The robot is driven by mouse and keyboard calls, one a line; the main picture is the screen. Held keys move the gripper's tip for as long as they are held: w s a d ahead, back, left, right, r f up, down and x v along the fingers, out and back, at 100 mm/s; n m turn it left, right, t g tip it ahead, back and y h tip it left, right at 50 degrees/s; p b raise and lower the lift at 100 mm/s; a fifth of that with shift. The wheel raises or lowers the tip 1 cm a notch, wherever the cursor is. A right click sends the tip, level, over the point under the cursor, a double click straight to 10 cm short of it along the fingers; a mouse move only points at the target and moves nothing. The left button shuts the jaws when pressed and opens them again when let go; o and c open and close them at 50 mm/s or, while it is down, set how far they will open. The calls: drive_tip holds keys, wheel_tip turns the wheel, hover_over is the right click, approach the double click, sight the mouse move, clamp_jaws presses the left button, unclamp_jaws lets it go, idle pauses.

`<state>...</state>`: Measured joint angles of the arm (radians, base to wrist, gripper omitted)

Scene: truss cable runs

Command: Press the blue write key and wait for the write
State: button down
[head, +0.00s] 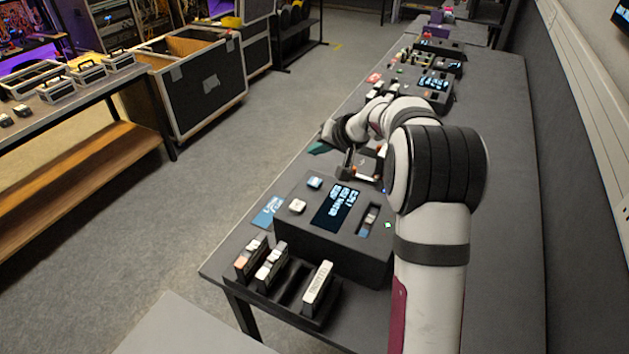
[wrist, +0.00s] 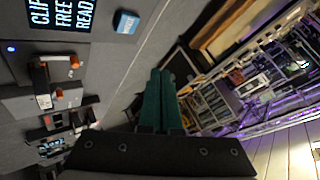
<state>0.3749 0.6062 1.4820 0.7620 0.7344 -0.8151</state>
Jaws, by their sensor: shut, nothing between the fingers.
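A dark box (head: 345,245) stands on the near part of the long table. The blue write key (head: 314,182) is on its top, near the far left corner, and also shows in the wrist view (wrist: 125,22) with small white lettering. Beside it is a lit display (head: 337,207); in the wrist view its large text (wrist: 62,14) reads "CLIP", "FREE", "READ", cut off by the frame edge. My gripper (head: 319,148) is beyond the key and apart from it. Its teal fingers are together and empty in the wrist view (wrist: 161,76).
A white key (head: 298,206) and a slot (head: 373,220) holding a small piece are on the same box. A rack (head: 289,293) with several clips stands in front. More devices (head: 434,82) line the table beyond. The floor aisle on the left is open.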

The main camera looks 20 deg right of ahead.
sight(317, 184)
drive_tip(key=shift+f, duration=3.4)
drive_tip(key=shift+f, duration=0.4)
drive_tip(key=shift+f, duration=0.5)
drive_tip(key=shift+r, duration=0.95)
drive_tip(key=shift+r, duration=2.5)
